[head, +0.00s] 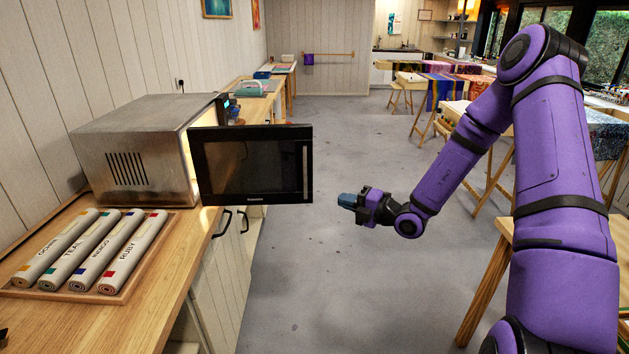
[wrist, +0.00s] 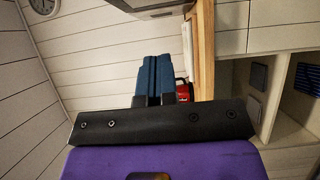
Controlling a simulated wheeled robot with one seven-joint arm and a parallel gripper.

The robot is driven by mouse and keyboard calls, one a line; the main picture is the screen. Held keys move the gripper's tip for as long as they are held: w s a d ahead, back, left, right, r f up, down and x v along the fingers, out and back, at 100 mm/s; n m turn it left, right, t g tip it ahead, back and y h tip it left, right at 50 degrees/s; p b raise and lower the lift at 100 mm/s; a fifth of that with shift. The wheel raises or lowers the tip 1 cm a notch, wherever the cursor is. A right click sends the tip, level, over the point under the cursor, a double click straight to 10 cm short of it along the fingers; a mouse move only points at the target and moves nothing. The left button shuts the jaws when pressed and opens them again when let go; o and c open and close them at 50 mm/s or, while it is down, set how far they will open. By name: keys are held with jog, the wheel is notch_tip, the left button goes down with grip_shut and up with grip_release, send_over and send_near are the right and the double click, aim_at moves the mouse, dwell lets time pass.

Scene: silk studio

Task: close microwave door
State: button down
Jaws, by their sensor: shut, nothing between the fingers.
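The microwave (head: 155,150) stands on the wooden counter at the left in the head view, a steel box with side vents. Its dark door (head: 250,168) is swung open and juts out past the counter's front edge. A vertical handle (head: 305,170) runs along the door's free edge. My gripper (head: 346,201) is to the right of the door, a little lower, apart from it in the picture, with its blue fingers together and empty. In the wrist view the blue fingers (wrist: 157,78) are side by side, and a grey metal surface, perhaps the microwave, shows at the top.
A wooden tray (head: 119,297) with several labelled fabric rolls (head: 133,250) lies on the counter in front of the microwave. Cabinets with dark handles (head: 222,223) are below. Grey floor (head: 340,270) is clear under my gripper. Tables with fabrics (head: 455,85) stand at the back right.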

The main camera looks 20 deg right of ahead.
aim_at(312, 183)
jog(key=shift+w+a+f, duration=0.1)
jog(key=shift+w+a, duration=0.9)
jog(key=shift+w, duration=0.95)
jog(key=shift+w+a, duration=1.05)
jog(key=shift+w, duration=0.9)
jog(key=shift+w+a+f, duration=0.1)
jog(key=shift+w+a, duration=0.9)
jog(key=shift+w, duration=0.95)
jog(key=shift+w+d+r, duration=0.1)
